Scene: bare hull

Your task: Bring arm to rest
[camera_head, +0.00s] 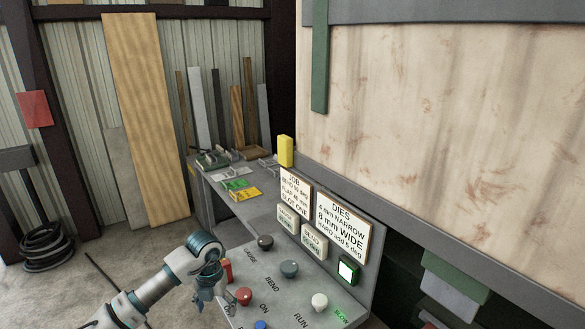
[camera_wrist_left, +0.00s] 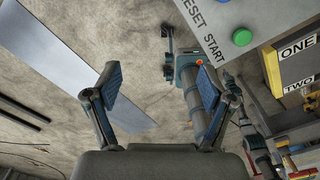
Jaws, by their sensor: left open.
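My left arm (camera_head: 150,296) comes in from the lower left in the head view. Its gripper (camera_head: 208,284) is beside the left edge of the grey control panel (camera_head: 262,277), close to a red part there; I cannot tell whether they touch. In the left wrist view the two fingers (camera_wrist_left: 157,88) are spread apart with nothing between them, above the concrete floor. My right gripper does not show in the head view.
A yellow block (camera_head: 286,151) stands behind. A coiled black hose (camera_head: 47,247) lies at left.

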